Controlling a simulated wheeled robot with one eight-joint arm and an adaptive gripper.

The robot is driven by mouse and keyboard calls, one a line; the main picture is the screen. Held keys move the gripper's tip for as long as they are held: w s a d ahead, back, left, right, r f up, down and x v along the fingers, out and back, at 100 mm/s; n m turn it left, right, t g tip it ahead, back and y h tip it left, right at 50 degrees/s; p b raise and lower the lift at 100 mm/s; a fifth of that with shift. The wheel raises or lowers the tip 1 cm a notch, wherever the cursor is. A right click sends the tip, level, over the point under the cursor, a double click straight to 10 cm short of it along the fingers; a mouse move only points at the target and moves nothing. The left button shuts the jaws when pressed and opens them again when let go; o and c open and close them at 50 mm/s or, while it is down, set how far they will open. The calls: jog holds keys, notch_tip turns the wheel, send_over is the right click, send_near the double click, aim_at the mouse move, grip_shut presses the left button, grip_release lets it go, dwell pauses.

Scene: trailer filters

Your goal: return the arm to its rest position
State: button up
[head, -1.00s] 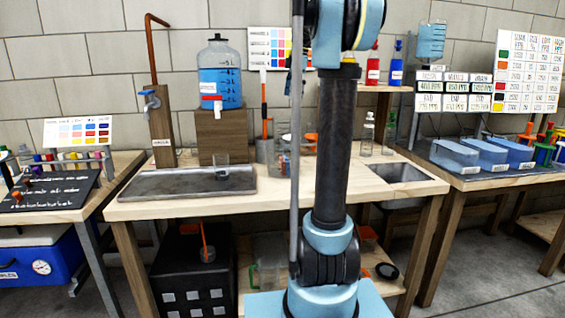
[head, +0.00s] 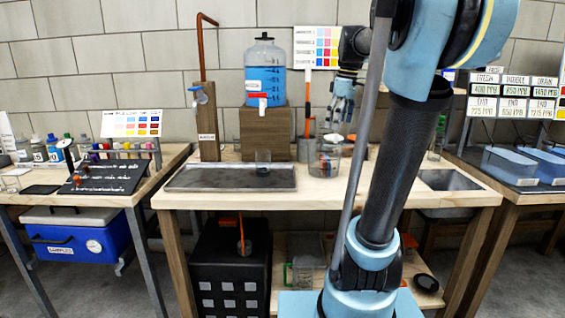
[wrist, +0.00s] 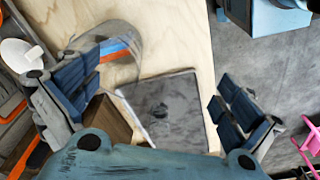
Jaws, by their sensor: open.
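My gripper (head: 343,105) hangs in the head view behind and left of my upper arm, above the middle wooden table (head: 340,190). Its fingers point down toward a clear beaker (head: 325,160) on the table and appear apart from it. In the wrist view my gripper (wrist: 158,98) has its two blue-padded fingers spread wide with nothing between them. Below and beyond the fingers lie the wooden tabletop (wrist: 175,35) and a grey sink basin (wrist: 165,110). My arm bends at an elbow at the upper right of the head view.
A blue water jug (head: 266,80) stands on a wooden block beside a copper pipe (head: 200,50). A metal tray (head: 190,180) with a small glass lies at the table's left. Side tables stand left and right, with blue tubs (head: 510,165) on the right. Grey floor shows between tables.

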jog(key=s+f+m, duration=0.5)
jog(key=s+f, duration=0.6)
jog(key=f, duration=0.3)
jog(key=s+f+m+t+h, duration=0.1)
jog(key=s+f+m, duration=0.5)
jog(key=s+f, duration=0.5)
notch_tip(320, 180, down, 3)
jog(key=shift+s+a+r+m+t, duration=0.1)
jog(key=shift+s+a+m+t, duration=0.2)
jog(key=shift+w+f, duration=0.2)
jog(key=shift+w, duration=0.3)
